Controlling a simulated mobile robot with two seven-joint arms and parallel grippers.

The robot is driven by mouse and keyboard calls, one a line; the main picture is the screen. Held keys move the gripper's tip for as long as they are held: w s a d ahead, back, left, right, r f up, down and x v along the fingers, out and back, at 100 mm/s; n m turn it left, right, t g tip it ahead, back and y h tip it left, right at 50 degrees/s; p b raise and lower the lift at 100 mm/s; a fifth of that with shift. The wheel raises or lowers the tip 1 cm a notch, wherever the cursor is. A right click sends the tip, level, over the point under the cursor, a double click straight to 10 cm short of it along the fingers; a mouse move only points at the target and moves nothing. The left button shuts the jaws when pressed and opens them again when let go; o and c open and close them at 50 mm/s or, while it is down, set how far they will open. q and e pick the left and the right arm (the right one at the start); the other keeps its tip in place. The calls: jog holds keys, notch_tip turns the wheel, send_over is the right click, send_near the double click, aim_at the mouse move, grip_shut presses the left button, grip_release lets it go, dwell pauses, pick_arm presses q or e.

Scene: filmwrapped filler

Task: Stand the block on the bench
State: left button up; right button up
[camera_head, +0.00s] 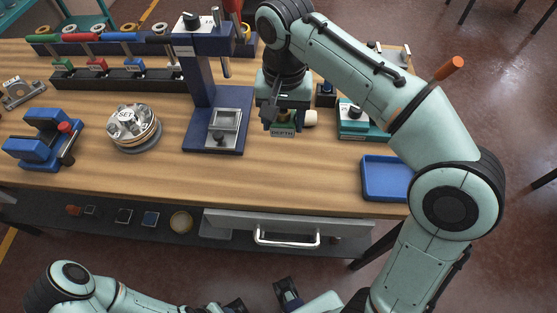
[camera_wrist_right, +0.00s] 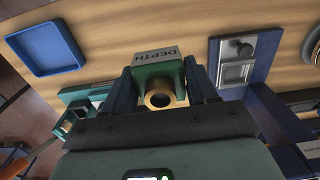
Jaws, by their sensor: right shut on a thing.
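A green block (camera_head: 284,123) with a grey plate reading DEPTH is held between the fingers of my right gripper (camera_head: 285,113), over the wooden bench (camera_head: 275,179). In the right wrist view the block (camera_wrist_right: 157,76) sits between both dark fingers (camera_wrist_right: 164,84), with a brass-coloured ring facing the camera. The head view does not make clear whether the block's underside touches the bench. My left gripper (camera_head: 262,300) is low at the bottom edge, in front of the bench and partly cut off; its jaw opening is unclear.
A blue press stand (camera_head: 198,97) is left of the block. A blue tray (camera_head: 385,178) lies at the bench's right edge. A teal fixture (camera_head: 355,121) stands right of the block. A round metal fixture (camera_head: 133,125) and blue vise (camera_head: 42,138) are further left. Bare wood lies in front of the block.

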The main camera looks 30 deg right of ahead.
jog(key=b, duration=0.3)
send_over(282, 172)
notch_tip(282, 172, down, 12)
jog(key=shift+f, duration=0.15)
pick_arm(q)
jog(key=shift+s+f+b, duration=0.2)
jog(key=shift+f, duration=0.8)
jog(key=shift+s+f+b, duration=0.15)
jog(key=shift+f, duration=0.85)
pick_arm(e)
jog(key=shift+f, duration=2.35)
jog(key=shift+f, duration=0.2)
jog(key=o, duration=1.2)
jog(key=shift+r, duration=0.15)
pick_arm(q)
notch_tip(282, 172, up, 2)
jog(key=p, duration=0.2)
jog(key=shift+r+p, duration=0.25)
jog(key=shift+p, duration=0.15)
pick_arm(e)
notch_tip(282, 172, up, 12)
jog(key=shift+r, duration=0.1)
